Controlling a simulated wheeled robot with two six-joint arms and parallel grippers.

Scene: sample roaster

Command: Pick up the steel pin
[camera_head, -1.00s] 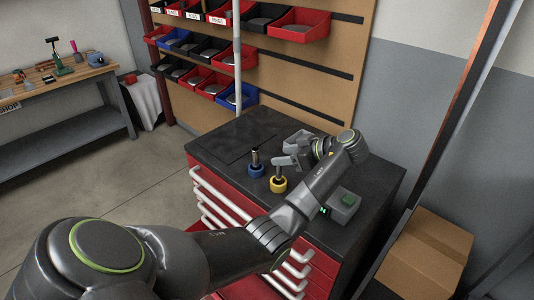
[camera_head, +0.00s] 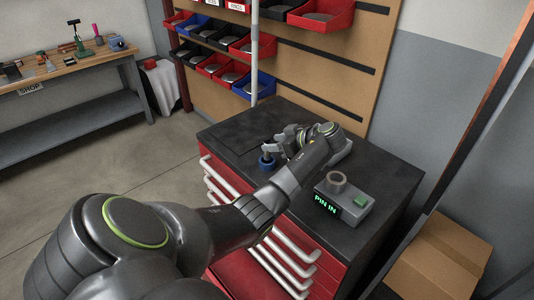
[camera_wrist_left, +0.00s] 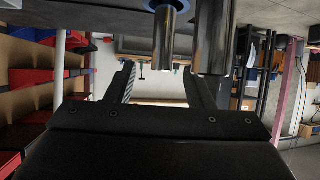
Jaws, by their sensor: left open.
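A steel pin (camera_head: 266,150) stands upright in a blue collar (camera_head: 267,163) on the dark cabinet top. My left gripper (camera_head: 280,142) is open, just right of this pin in the head view. In the left wrist view, which looks upside down, this pin (camera_wrist_left: 164,38) hangs from the top edge, in line with the gap between my spread fingers (camera_wrist_left: 162,78). A second, larger-looking steel cylinder (camera_wrist_left: 215,40) is near the right finger. The yellow-collared piece is hidden in the head view, apparently behind my arm. My right gripper is out of view.
A grey box (camera_head: 345,203) with a lit "PIN IN" display, a green button (camera_head: 361,200) and a round ring (camera_head: 336,181) sits right of my arm. The pegboard with bins (camera_head: 240,50) stands behind the cabinet (camera_head: 380,165). The top's left part is clear.

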